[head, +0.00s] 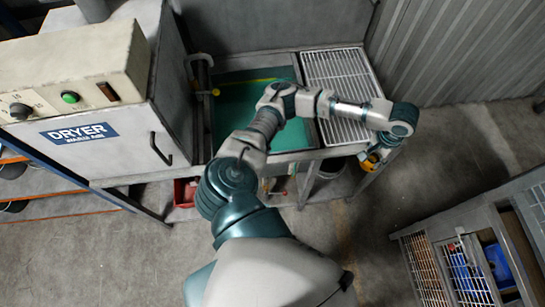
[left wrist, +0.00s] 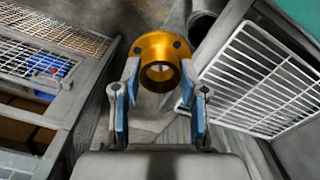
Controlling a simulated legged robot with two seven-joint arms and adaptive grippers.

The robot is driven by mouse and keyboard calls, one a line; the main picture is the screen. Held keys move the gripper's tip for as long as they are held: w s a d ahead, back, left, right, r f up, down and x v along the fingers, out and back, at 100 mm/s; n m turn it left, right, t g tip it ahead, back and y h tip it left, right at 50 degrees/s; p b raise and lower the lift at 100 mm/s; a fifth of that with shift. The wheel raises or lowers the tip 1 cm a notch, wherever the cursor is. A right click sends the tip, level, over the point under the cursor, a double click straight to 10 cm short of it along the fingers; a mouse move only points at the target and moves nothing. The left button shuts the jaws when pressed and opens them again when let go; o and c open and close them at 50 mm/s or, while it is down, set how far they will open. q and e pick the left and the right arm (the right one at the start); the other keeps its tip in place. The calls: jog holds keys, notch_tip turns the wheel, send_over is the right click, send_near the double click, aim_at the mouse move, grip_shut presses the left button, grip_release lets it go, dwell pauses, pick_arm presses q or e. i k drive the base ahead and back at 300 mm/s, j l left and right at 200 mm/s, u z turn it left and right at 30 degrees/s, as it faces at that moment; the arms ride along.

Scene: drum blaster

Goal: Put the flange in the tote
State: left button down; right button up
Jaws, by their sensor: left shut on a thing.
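The flange is a yellow-gold metal ring with a collar and bolt holes. In the left wrist view the flange (left wrist: 152,46) sits between the fingertips of my left gripper (left wrist: 159,78), which is shut on it. In the head view the flange (head: 369,164) shows small at the end of my left arm, in front of the wire rack's right corner and above the floor; the fingers are mostly hidden by the wrist. I cannot tell for sure which container is the tote; blue containers (head: 498,264) show inside the shelf unit at lower right. My right gripper is not in view.
A white wire rack (head: 335,70) and a green-bottomed basin (head: 225,115) stand beside the dryer (head: 140,90). A red bin (head: 184,191) is under the bench. The shelf unit (head: 450,225) has mesh panels. Open floor (head: 395,200) lies between bench and shelf unit.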

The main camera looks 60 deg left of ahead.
aim_at(195, 199)
jog(key=k+u, duration=0.4)
jog(key=k, duration=0.25)
jog(key=k+u, duration=0.4)
jog(key=k, duration=0.25)
